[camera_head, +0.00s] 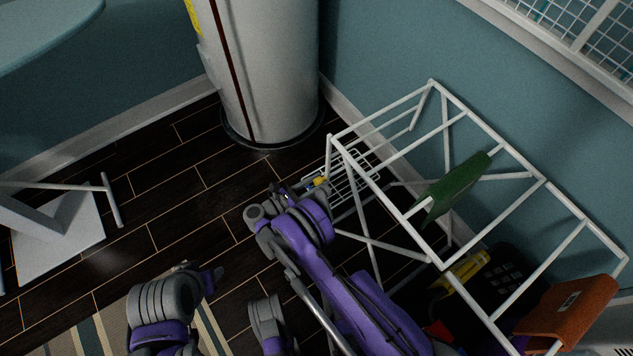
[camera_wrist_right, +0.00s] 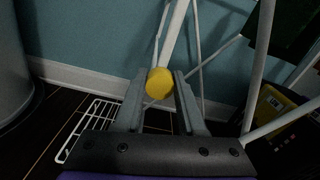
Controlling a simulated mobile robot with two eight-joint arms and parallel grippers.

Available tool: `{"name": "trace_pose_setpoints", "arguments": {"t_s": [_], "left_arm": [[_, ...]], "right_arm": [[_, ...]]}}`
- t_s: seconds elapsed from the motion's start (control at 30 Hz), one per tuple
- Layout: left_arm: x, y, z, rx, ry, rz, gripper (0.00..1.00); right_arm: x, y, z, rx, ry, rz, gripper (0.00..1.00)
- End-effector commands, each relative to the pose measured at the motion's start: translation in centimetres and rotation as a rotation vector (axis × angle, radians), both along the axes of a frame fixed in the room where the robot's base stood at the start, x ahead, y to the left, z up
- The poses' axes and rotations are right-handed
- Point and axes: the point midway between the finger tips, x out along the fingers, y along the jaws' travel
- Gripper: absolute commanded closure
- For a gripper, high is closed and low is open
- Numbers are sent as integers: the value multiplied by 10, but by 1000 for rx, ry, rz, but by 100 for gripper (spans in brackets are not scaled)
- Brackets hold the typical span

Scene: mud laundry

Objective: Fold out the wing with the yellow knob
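A white drying rack (camera_head: 435,262) of thin tubes stands along the wall. The yellow knob (camera_head: 320,181) is at its near-left corner, low by a white leg. In the right wrist view the round yellow knob (camera_wrist_right: 159,83) sits at the end of a white bar, between the fingertips of my right gripper (camera_wrist_right: 160,78). The fingers flank it closely; whether they press on it is unclear. In the head view my right arm largely hides that gripper. The wing's outline is hard to separate from the rack. My left arm is at the bottom left; its fingers are not clear.
A white wire grid (camera_wrist_right: 88,122) lies low left of the knob. A green cloth (camera_head: 458,188) and an orange item (camera_head: 572,308) hang on the rack. A white cylindrical tank (camera_head: 268,75) stands behind. Dark floor (camera_head: 160,205) is free to the left.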

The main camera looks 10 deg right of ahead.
Motion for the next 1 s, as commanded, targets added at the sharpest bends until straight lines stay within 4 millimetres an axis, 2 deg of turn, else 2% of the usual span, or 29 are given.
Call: {"name": "trace_pose_setpoints", "arguments": {"t_s": [0.03, 0.13, 0.17, 1.0], "left_arm": [[0, 0, 0, 0, 0, 0, 50], [0, 0, 0, 0, 0, 0, 50], [0, 0, 0, 0, 0, 0, 50], [0, 0, 0, 0, 0, 0, 50]], "right_arm": [[0, 0, 0, 0, 0, 0, 79], [0, 0, 0, 0, 0, 0, 97], [0, 0, 0, 0, 0, 0, 100], [-1, 0, 0, 0, 0, -1, 100]]}}
